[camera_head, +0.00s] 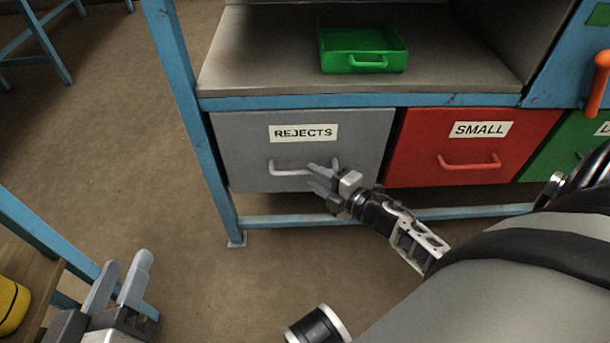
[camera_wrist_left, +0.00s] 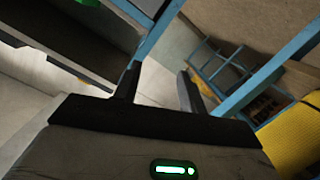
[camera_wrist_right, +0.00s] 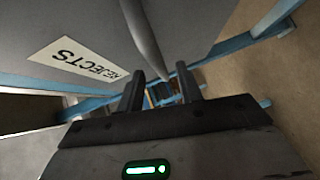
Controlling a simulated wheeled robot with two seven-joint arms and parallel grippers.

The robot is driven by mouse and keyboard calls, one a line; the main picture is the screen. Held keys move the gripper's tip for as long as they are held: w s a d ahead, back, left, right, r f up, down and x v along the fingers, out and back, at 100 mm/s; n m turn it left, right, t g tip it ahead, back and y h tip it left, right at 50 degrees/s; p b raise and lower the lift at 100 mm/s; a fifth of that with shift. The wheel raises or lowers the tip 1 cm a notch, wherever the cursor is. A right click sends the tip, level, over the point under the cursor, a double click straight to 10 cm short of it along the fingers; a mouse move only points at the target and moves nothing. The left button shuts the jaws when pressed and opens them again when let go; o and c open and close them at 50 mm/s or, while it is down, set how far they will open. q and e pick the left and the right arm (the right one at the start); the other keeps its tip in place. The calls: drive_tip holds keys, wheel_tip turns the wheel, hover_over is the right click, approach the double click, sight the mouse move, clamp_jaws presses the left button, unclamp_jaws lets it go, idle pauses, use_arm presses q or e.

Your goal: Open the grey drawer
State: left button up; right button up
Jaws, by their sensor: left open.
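The grey drawer (camera_head: 240,150) sits under the blue frame beam and carries a white REJECTS label (camera_head: 303,132). Its front looks shut, roughly level with the drawer beside it. Its pale bar handle (camera_head: 290,171) runs across the front. My right gripper (camera_head: 318,178) is at the right end of this handle. In the right wrist view, the handle (camera_wrist_right: 145,38) reaches down toward the space between my open right fingers (camera_wrist_right: 160,88); contact is not clear. My left gripper (camera_head: 125,272) is open and empty at the lower left, away from the drawer.
A red drawer labelled SMALL (camera_head: 420,150) and a green drawer (camera_head: 560,150) stand to the right. A green tray (camera_head: 362,45) sits on the shelf above. A blue leg (camera_head: 190,110) stands left of the grey drawer. The floor in front is clear.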

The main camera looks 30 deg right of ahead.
sight(305, 173)
drive_tip(key=x, duration=0.3)
drive_tip(key=shift+w+a+f+b, duration=0.1)
drive_tip(key=shift+w+f+b, duration=0.1)
drive_tip(key=shift+b, duration=0.15)
use_arm(q)
drive_tip(key=shift+w+d+r+h, duration=0.1)
drive_tip(key=shift+r+h, duration=0.2)
use_arm(e)
drive_tip(key=shift+w+r, duration=0.1)
drive_tip(key=shift+w, duration=0.2)
clamp_jaws()
drive_tip(key=shift+a, duration=0.15)
